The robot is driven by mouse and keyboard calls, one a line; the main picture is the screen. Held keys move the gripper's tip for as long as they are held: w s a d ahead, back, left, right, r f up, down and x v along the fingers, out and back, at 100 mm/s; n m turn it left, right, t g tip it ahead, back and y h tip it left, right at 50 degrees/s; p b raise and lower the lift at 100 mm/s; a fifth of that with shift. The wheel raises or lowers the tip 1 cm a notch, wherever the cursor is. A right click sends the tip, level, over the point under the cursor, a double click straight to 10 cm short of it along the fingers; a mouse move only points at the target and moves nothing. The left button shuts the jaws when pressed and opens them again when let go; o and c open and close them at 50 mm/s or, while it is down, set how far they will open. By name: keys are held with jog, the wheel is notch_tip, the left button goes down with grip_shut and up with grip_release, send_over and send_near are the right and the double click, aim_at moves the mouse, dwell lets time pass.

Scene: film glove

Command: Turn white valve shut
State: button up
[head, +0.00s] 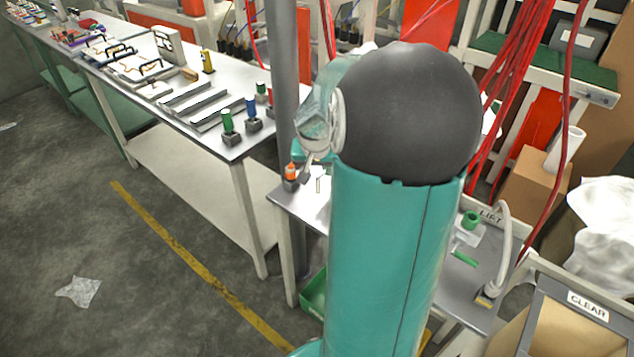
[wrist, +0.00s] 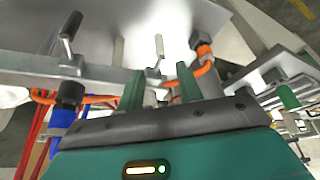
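In the wrist view my gripper (wrist: 159,72) is open, with its two green fingers apart. A pale upright lever (wrist: 159,45) rises beyond the fingertips, roughly in line with the gap between them, above a small grey fitting (wrist: 154,74). It looks like the white valve, but I cannot be sure. No contact with the fingers can be made out. A second lever (wrist: 69,35) stands to the left, above a dark and blue fitting (wrist: 66,105). In the head view my arm hides my gripper and most of the table area behind it.
Orange hose (wrist: 206,67) runs right of the gripper. In the head view an orange-topped fitting (head: 290,172) stands left of my arm. A long bench (head: 190,155) holds green (head: 227,122) and blue (head: 252,106) pieces. Red cables (head: 515,80) hang at right. The left floor is mostly open.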

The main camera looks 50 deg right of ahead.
aim_at(318, 179)
jog(key=x, duration=1)
grip_shut()
